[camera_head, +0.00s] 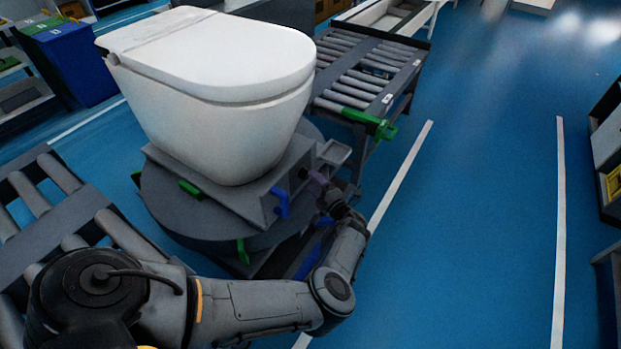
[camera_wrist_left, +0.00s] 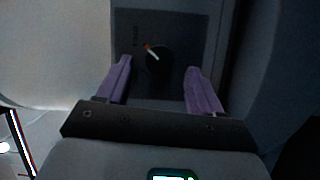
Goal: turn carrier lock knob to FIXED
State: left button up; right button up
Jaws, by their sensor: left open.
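The carrier lock knob (camera_wrist_left: 158,58) is a round black knob with a white and red pointer. It sits on a dark panel (camera_wrist_left: 187,25) on the side of the carrier (camera_head: 262,195). The pointer tilts toward the upper left; the small lettering left of it is too blurred to read. My left gripper (camera_wrist_left: 162,82) is open, with its purple fingers on either side of the knob, apparently not touching it. In the head view the left gripper (camera_head: 318,180) is at the carrier's right side, and the knob is hard to make out there. My right gripper is not in view.
A white toilet (camera_head: 215,85) stands on the carrier, above a round grey turntable (camera_head: 165,205). A blue handle (camera_head: 281,203) is close to the left gripper. Roller conveyors stand behind (camera_head: 370,75) and at left (camera_head: 60,205). Blue floor is clear at right.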

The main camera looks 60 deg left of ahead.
pick_arm(q)
jog(key=d, duration=0.7)
jog(key=shift+w+d+p, duration=0.15)
jog(key=shift+w+p, duration=0.1)
jog(key=shift+p, duration=0.2)
